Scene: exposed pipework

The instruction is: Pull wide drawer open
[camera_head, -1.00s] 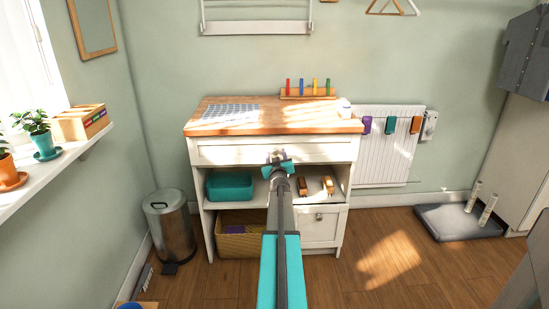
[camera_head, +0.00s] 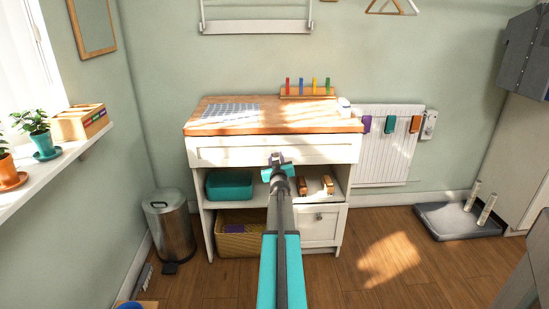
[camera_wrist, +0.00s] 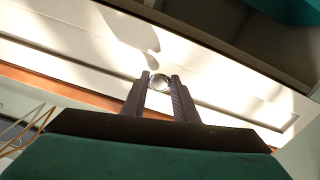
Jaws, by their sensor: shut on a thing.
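The wide drawer (camera_head: 225,152) has a white panelled front directly under the wooden top of the white cabinet, and stands slightly out from it. In the wrist view its pale front (camera_wrist: 100,55) runs diagonally behind my fingers. My gripper (camera_head: 276,158) is at the middle of the drawer front. In the wrist view my gripper (camera_wrist: 158,82) has its two dark fingers on either side of a round shiny knob (camera_wrist: 160,82), shut on it. In the head view the knob is hidden by the gripper.
The cabinet top (camera_head: 270,117) holds a checked cloth and a peg rack (camera_head: 308,93). Below the drawer are a teal bin (camera_head: 229,185), wooden items (camera_head: 327,186), a basket (camera_head: 240,235) and a small lower drawer (camera_head: 318,226). A steel pedal bin (camera_head: 168,225) stands left.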

